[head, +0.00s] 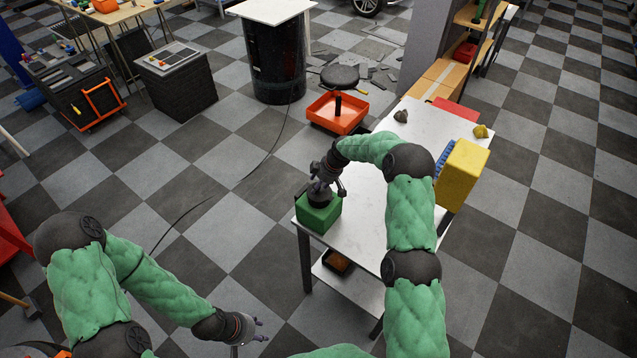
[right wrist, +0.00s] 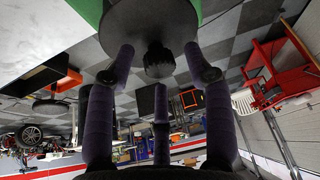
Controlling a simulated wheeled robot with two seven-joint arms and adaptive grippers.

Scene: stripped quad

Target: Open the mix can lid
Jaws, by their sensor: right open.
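The mix can appears as a green block-shaped body (head: 318,212) on the near left corner of the white table. Its dark round lid (right wrist: 125,20) has a ribbed black knob (right wrist: 158,60) and shows close up in the right wrist view. My right gripper (head: 322,190) is just above the can and hides most of the lid in the head view. In the right wrist view its fingers (right wrist: 158,75) are spread around the knob, with gaps between them and it. My left gripper (head: 260,330) is low at the bottom of the head view, empty, its fingers apart.
The white table (head: 362,220) also bears a yellow box (head: 462,172), two small lumps (head: 401,116) and a red flat thing (head: 457,109). An orange tray (head: 337,113) is on the floor behind it. A black drum (head: 275,55) stands further back. Floor left of the table is mostly clear.

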